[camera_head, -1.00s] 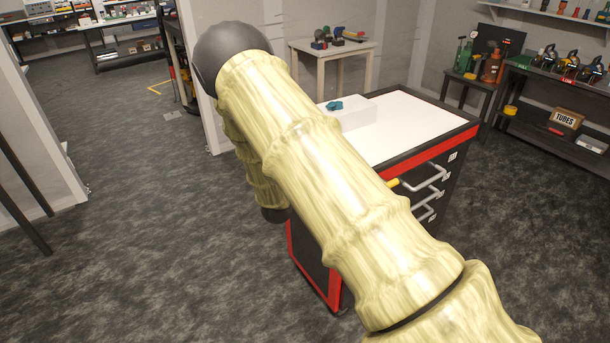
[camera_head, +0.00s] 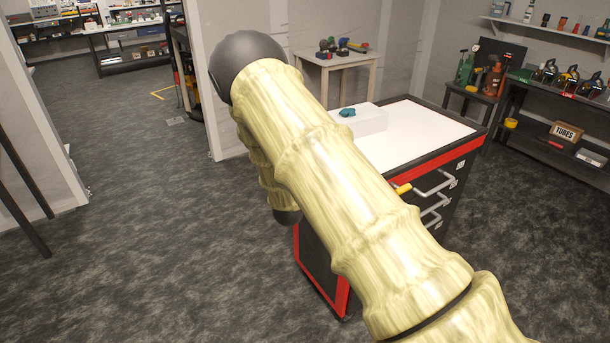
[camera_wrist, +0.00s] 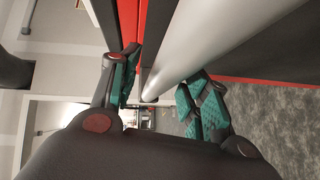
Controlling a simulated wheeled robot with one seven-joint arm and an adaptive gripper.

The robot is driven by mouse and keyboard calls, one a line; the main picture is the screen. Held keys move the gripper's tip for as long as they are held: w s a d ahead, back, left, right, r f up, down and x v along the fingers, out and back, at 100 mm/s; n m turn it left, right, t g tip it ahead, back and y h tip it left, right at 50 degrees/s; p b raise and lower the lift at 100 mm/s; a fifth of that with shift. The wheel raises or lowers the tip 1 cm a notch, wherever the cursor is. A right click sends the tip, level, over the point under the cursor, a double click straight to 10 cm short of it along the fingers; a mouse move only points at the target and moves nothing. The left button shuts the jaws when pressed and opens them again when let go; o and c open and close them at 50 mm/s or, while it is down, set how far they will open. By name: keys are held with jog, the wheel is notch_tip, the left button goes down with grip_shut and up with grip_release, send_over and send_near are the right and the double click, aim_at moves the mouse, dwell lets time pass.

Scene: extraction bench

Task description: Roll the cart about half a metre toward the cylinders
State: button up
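The cart (camera_head: 425,118) is a black drawer cabinet with red edges and a white top, standing right of centre in the head view. Silver bar handles (camera_head: 432,183) run along its drawer front, one with a yellow piece (camera_head: 403,189). In the wrist view a silver bar (camera_wrist: 205,40) passes between the two green-padded fingers of my gripper (camera_wrist: 162,82). The right finger overlaps the bar's edge; a gap shows at the left finger, so the fingers look open around it. My arm hides the gripper in the head view.
A white block (camera_head: 365,122) with a teal object (camera_head: 348,113) sits on the cart. Green and orange cylinders (camera_head: 465,68) stand on a small dark table (camera_head: 470,91) at the back right. A dark shelf (camera_head: 540,105) is right of it. Grey floor (camera_head: 520,240) lies clear at right.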

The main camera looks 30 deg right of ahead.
jog(key=shift+s+d+f, duration=0.1)
jog(key=shift+d+f, duration=0.05)
jog(key=v, duration=1.2)
